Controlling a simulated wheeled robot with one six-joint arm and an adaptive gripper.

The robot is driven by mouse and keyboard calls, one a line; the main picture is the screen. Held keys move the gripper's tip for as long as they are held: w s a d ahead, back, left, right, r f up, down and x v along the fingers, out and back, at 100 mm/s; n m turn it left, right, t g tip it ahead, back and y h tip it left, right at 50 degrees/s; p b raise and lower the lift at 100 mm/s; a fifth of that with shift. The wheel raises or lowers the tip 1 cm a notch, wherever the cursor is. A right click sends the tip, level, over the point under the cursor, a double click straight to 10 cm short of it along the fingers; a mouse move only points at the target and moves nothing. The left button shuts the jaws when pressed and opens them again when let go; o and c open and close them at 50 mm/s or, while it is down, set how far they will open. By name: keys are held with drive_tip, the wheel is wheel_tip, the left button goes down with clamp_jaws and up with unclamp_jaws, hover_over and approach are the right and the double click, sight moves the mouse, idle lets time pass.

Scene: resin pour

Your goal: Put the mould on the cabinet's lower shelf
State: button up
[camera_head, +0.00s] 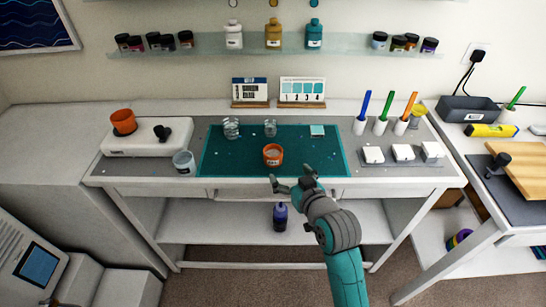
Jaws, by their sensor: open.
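A round orange piece with a pale middle (273,154), which looks like the mould, sits on the teal mat (228,171) on the white workbench. An orange cup-like piece (123,121) sits on a white device at the bench's left. My gripper (292,184) is open and empty at the bench's front edge, just in front of the mat and to the right of the round orange piece, apart from it. Which furniture is the cabinet is unclear; a white lower shelf (225,231) runs under the bench and holds a dark bottle (280,216).
Clear cups (231,128) stand at the back of the mat, and a cup (184,162) stands left of it. White blocks (403,152) and upright coloured pens (382,113) are at the right. A side table (435,264) stands further right. The lower shelf is mostly bare.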

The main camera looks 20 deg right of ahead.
sight(277, 159)
drive_tip(key=x, duration=0.4)
drive_tip(key=r+x, duration=0.1)
drive_tip(key=x, duration=0.1)
drive_tip(key=shift+w, duration=0.3)
drive_tip(key=shift+a+f+x, duration=0.1)
drive_tip(key=shift+a+x, duration=0.05)
drive_tip(key=shift+x, duration=1.1)
drive_tip(key=shift+a+f+x, duration=0.15)
drive_tip(key=shift+x, duration=1.15)
drive_tip(key=shift+s, duration=0.15)
drive_tip(key=c, duration=1.4)
